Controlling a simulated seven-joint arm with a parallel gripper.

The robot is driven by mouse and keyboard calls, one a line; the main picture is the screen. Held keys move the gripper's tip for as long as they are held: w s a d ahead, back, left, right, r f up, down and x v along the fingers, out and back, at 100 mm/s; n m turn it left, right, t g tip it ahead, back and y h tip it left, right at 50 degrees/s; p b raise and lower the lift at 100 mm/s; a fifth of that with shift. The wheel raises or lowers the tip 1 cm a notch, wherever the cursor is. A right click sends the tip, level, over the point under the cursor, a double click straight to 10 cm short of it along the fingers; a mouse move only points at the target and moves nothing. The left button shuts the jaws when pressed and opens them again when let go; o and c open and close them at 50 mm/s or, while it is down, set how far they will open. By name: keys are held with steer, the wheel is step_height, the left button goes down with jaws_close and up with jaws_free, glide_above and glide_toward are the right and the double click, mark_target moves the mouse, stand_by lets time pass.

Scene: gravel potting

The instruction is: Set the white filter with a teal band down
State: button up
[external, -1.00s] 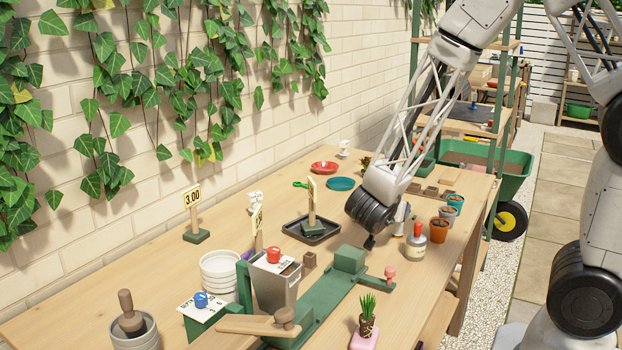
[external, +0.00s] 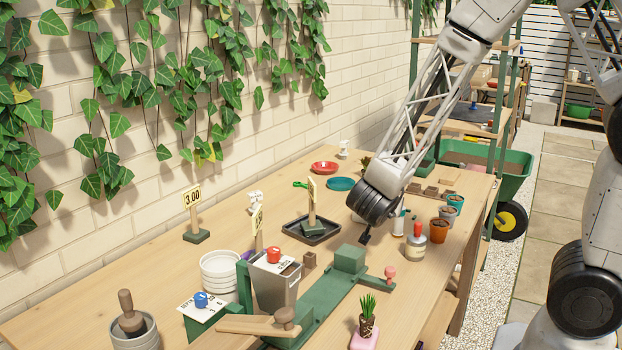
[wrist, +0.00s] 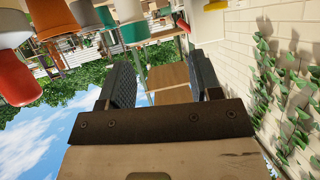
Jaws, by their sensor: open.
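A small white cylinder (external: 398,225) stands on the table just right of my gripper. In the wrist view, a white body (wrist: 128,10) with a teal band shows at the top; it looks like the filter, upside down in this picture, and I cannot be sure it is the same cylinder. My gripper (external: 366,238) is above the table, tilted, behind the green block. In the wrist view its two dark ribbed fingers (wrist: 160,80) are apart. I see nothing held between them. The filter's top is partly outside the wrist picture.
A bottle with a red top (external: 415,242) and terracotta pots (external: 440,230) stand close on the right. A black tray (external: 300,232) with a price sign lies left of my gripper. The green stand (external: 349,260) is in front. Bare table (external: 240,215) lies to the left.

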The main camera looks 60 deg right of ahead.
steer(key=w+a+r+n+t+y, duration=0.2)
steer(key=a+r+n+t+y, duration=0.75)
steer(key=a+r, duration=0.65)
steer(key=s+r+n+g+y, duration=0.1)
steer(key=s+n+g, duration=0.3)
steer(key=s, duration=0.7)
steer(key=s+r+n+g+y, duration=0.2)
steer(key=s+r+n+g, duration=0.1)
steer(key=s, duration=0.8)
steer(key=shift+s+a+r+n+g, duration=0.15)
steer(key=shift+s+r+n+g, duration=0.25)
steer(key=shift+r+g, duration=0.45)
